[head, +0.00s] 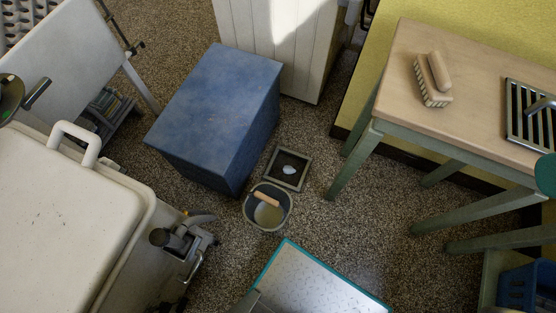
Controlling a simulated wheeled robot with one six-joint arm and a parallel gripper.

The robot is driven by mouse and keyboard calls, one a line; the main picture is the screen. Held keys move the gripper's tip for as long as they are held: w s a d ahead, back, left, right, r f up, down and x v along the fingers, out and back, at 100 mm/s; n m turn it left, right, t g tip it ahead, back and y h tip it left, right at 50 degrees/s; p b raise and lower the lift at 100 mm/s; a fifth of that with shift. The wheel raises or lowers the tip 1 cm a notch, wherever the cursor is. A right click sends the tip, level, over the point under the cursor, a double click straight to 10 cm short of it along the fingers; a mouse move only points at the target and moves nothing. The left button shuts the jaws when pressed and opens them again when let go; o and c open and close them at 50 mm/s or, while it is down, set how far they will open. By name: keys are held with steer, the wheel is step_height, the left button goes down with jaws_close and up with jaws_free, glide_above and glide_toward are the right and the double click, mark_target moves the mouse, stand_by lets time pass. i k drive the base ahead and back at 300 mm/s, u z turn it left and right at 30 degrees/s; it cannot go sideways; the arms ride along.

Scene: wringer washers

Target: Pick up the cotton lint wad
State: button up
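A small whitish wad (289,170), which looks like the cotton lint wad, lies in a dark, square, grey-rimmed recess or shallow tray (273,164) on the floor. I cannot tell whether this is a sunken pit or a tray. The wad is apart from the rim, right of the middle. Nothing covers it. I cannot make out my gripper in the head view.
A grey bucket (250,212) with a wooden handle grip stands close in front of the recess. A blue box (213,105) stands behind left. A wooden-topped table (420,80) with green legs is at right, bearing a brush (432,85). Speckled floor between is clear.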

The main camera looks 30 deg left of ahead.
mark_target(287, 169)
steer(key=k, duration=0.35)
steer(key=z, duration=0.8)
steer(key=i, duration=0.55)
steer(key=u, duration=1.8)
steer(key=k, duration=0.5)
steer(key=z, duration=0.2)
steer(key=i, duration=0.9)
steer(key=u, duration=0.7)
